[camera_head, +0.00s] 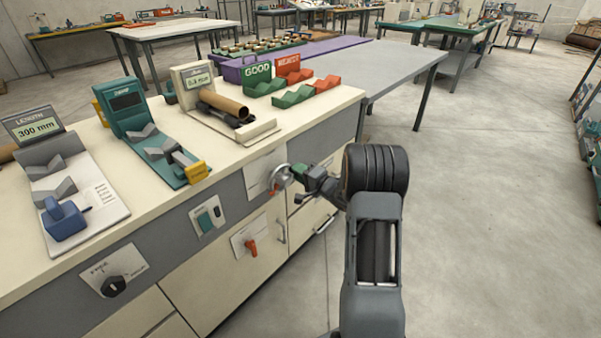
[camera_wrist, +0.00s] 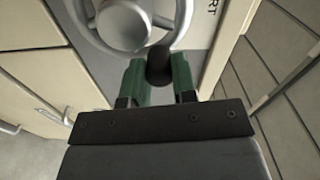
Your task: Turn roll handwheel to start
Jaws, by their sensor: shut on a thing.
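The roll handwheel (camera_head: 279,179) is a grey metal wheel on a light plate on the front of the bench. In the wrist view the handwheel (camera_wrist: 122,22) fills the top, with its round hub and spokes showing. A dark knob (camera_wrist: 159,68) sits at its lower rim. My gripper (camera_wrist: 159,75) has green fingers on both sides of this knob and is shut on it. In the head view my gripper (camera_head: 299,174) reaches the wheel from the right. The ends of the letters "RT" show on the plate beside the wheel.
A red-handled switch (camera_head: 251,246), a green push-button box (camera_head: 208,216) and a black selector knob (camera_head: 113,286) are on the bench front. A drawer handle (camera_head: 325,224) lies below my gripper. Gauges and a brown tube (camera_head: 223,103) stand on top.

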